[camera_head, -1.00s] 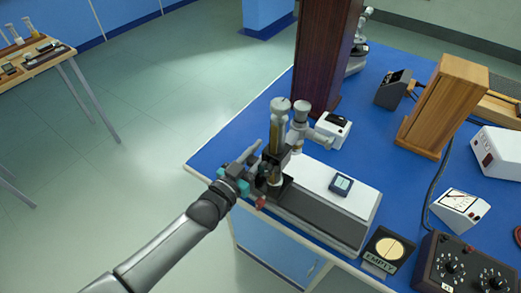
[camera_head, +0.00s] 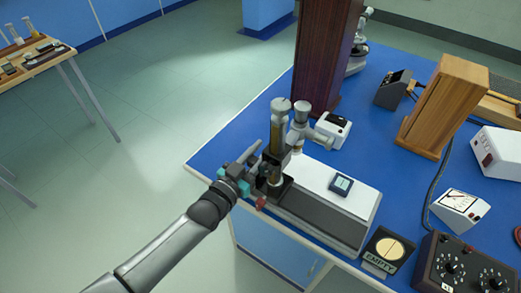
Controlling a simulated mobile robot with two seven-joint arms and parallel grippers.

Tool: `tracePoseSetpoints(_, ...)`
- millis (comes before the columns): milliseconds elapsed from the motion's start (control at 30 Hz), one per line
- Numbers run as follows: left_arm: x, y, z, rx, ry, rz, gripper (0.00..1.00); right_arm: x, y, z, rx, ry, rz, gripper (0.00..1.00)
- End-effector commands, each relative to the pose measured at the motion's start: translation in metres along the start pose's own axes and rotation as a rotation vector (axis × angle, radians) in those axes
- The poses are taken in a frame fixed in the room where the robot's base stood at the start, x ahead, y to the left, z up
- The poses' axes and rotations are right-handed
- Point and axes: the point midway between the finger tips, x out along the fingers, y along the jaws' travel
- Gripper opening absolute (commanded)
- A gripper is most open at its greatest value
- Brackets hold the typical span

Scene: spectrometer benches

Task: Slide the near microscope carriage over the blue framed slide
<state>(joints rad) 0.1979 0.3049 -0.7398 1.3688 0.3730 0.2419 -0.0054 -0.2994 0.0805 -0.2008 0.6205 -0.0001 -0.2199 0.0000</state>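The near microscope carriage (camera_head: 278,140), with a brass and grey tube and a dark base, stands upright at the left end of a long grey and white bench (camera_head: 325,185). The blue framed slide (camera_head: 341,184) lies on the white top of this bench, to the right of the carriage and apart from it. My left gripper (camera_head: 250,179) is at the left side of the carriage base, at or against it. Its fingertips are small and partly hidden by the carriage, so I cannot tell if they are closed on it. My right gripper is not in view.
A dark wooden column (camera_head: 325,60) rises behind the carriage. A small white device (camera_head: 332,129) stands behind the bench. A sign marked EMPTY (camera_head: 385,250), a white meter (camera_head: 460,208) and a black dial box (camera_head: 462,266) stand to the right. The white bench top between carriage and slide looks clear.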

Motion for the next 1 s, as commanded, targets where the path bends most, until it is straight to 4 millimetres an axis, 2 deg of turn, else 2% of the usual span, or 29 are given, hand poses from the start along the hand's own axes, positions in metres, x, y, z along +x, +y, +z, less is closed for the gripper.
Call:
tracePoseSetpoints(400,0.000,0.098,0.000,-0.011,-0.003,0.005,0.00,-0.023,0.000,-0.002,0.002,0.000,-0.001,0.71)
tracePoseSetpoints(533,-0.001,0.123,0.001,-0.009,-0.003,0.003,0.00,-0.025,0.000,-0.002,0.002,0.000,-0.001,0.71)
tracePoseSetpoints(700,0.000,0.139,0.001,-0.004,-0.002,0.003,0.00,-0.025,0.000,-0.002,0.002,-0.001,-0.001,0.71)
tracePoseSetpoints(1000,0.000,0.139,0.001,-0.002,-0.002,0.002,0.00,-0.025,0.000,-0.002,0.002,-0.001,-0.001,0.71)
